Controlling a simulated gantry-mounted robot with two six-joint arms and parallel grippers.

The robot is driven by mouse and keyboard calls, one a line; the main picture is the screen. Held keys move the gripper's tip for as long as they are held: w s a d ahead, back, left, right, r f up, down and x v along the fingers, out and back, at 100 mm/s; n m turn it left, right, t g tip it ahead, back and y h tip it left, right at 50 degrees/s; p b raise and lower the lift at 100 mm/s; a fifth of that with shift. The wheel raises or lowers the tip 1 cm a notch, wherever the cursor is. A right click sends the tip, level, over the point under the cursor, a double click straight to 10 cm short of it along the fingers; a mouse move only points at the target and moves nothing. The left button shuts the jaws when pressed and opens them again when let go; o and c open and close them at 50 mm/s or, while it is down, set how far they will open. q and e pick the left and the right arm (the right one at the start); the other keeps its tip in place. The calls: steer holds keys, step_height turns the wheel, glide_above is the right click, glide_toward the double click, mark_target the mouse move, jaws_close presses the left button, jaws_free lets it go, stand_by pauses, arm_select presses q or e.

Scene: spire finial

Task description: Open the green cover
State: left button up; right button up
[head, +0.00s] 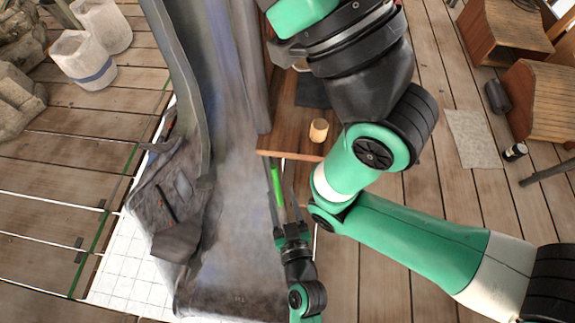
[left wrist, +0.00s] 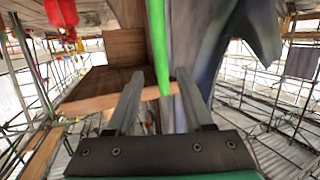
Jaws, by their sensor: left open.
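The green cover shows as a thin bright green strip (head: 276,184) beside the grey spire surface in the head view. In the left wrist view the green strip (left wrist: 157,45) comes down from the top edge, and its lower end lies between my finger tips in the picture. My left gripper (head: 281,192) is open, with one finger on each side of the strip. Its two fingers (left wrist: 160,84) are apart, and neither is clearly touching the strip. How deep the strip sits between them cannot be told. My right gripper is not in view.
A wooden board edge (head: 290,156) lies close to the strip, with a small wooden cup (head: 319,130) beyond it. The grey spire (head: 235,230) fills the middle. White buckets (head: 80,58) stand upper left, wooden crates (head: 541,100) at right. Scaffold poles surround the place.

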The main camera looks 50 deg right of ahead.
arm_select(q)
steer(key=p+v, duration=0.1)
steer(key=v, duration=0.6)
steer(key=shift+s+a, duration=0.25)
steer(key=shift+w+r, duration=0.1)
